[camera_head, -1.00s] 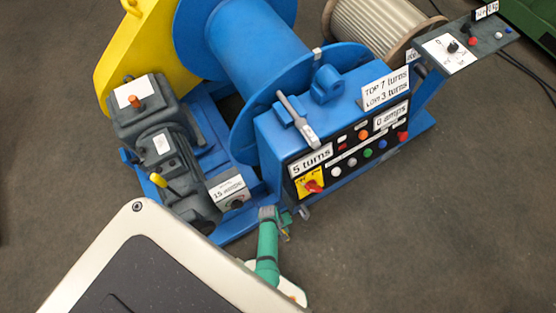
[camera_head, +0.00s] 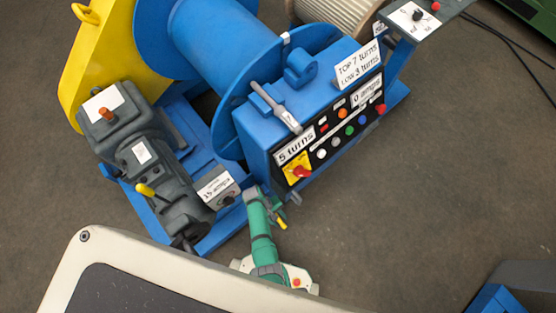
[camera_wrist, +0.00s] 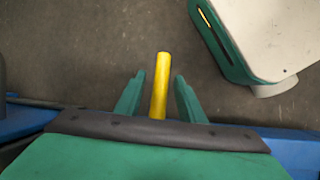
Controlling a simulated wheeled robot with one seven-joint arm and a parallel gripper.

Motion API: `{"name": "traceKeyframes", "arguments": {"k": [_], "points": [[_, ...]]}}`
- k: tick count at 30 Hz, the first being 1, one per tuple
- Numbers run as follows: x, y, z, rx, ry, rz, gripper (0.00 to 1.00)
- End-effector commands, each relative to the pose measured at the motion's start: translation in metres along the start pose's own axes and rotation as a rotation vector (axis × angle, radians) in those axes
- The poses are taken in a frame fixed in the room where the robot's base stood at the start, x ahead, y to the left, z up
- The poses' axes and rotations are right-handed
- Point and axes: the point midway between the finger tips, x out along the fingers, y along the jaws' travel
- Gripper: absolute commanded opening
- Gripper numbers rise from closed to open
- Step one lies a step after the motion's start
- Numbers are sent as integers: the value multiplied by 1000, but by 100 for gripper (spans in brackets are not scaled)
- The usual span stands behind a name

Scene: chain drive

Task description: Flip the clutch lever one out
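A yellow rod (camera_wrist: 159,88) stands between the two green fingers of my gripper (camera_wrist: 158,96) in the wrist view, with a narrow gap on each side. My gripper is open around it. In the head view my gripper (camera_head: 277,214) is by the blue frame's lower edge, and a small yellow tip (camera_head: 282,224) shows beside it. Another yellow-handled lever (camera_head: 145,189) sticks out of the grey gearbox (camera_head: 140,150). I cannot tell from labels which lever is clutch lever one. The rod's base is hidden behind my gripper in the wrist view.
The blue winch drum (camera_head: 225,50) and its control panel (camera_head: 335,125) stand just beyond my gripper. A small labelled box (camera_head: 217,190) is close to its left. The yellow chain guard (camera_head: 95,70) is at upper left. Open floor (camera_head: 430,180) lies to the right.

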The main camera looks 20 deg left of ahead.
Motion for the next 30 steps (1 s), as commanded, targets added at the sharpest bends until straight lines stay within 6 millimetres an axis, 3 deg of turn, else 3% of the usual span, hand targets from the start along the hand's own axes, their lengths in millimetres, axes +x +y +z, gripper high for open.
{"name": "traceKeyframes", "arguments": {"k": [8, 13, 24, 30], "points": [[0, 0, -1, -1, 2, 0, 35], [-11, 0, -1, -1, 4, 0, 35], [-75, 0, -1, 1, 6, 1, 35], [-100, 0, -1, 0, 2, 1, 35]]}}
